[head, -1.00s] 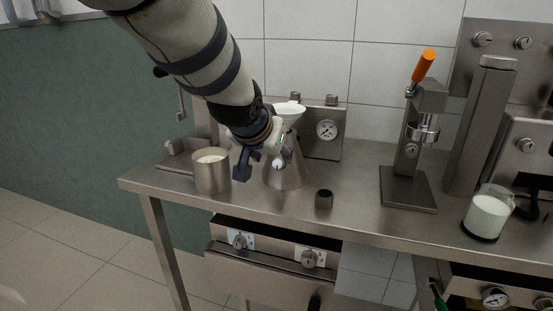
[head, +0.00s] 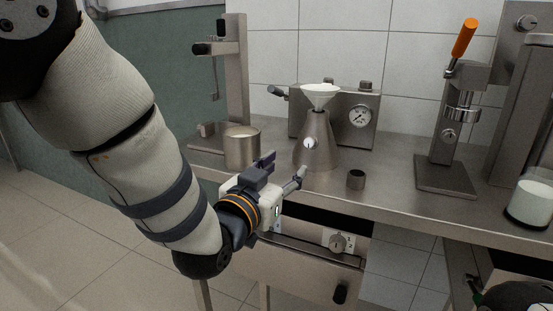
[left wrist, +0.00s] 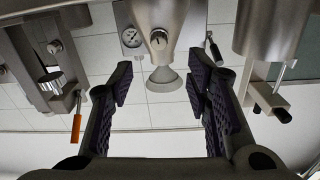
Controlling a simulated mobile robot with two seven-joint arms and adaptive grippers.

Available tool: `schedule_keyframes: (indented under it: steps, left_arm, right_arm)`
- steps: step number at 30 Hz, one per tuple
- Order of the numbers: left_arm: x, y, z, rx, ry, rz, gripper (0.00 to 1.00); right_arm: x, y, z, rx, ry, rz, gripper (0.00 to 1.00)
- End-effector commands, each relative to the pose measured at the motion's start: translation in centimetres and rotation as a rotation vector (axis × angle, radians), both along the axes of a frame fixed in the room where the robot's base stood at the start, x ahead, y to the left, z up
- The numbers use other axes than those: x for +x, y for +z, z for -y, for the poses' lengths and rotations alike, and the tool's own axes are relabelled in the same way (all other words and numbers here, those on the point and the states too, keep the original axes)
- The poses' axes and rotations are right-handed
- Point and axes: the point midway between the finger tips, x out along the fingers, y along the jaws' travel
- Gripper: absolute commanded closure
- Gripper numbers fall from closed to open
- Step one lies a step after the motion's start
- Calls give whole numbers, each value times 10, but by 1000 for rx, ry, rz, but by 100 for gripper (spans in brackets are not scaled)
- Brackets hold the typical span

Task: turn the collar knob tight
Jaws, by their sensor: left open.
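The steel cone-shaped separator body (head: 317,155) stands upright on the steel bench with a white funnel bowl (head: 320,93) on top. The collar knob (head: 309,143), small and round with a dark mark, sits on the cone's front. It also shows in the upside-down left wrist view (left wrist: 158,40), between and beyond the fingers. My left gripper (head: 286,166) is open and empty, in front of and to the lower left of the cone, apart from the knob. Its two dark padded fingers (left wrist: 163,82) show in the left wrist view.
A steel pot of white liquid (head: 242,150) stands left of the cone. A small dark cup (head: 356,180) is at its right front. A gauge box (head: 368,135) stands behind. A lever press (head: 446,160) and a milk jug (head: 530,203) are at the right.

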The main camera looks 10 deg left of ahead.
Motion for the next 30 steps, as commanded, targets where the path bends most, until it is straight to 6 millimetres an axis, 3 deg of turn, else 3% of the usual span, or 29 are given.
schedule_keyframes:
  steps: [12,15,26,30]
  left_arm:
    - [88,4,32,-3,0,12,56]
    - [101,4,37,-2,0,10,56]
    - [111,8,41,-2,0,12,56]
    - [111,8,40,-2,0,12,83]
  right_arm:
    - [-8,-11,0,-1,1,-26,60]
    - [-10,-13,0,0,1,-31,60]
    - [-10,-13,0,0,2,-33,60]
    - [-10,-13,0,0,2,-33,60]
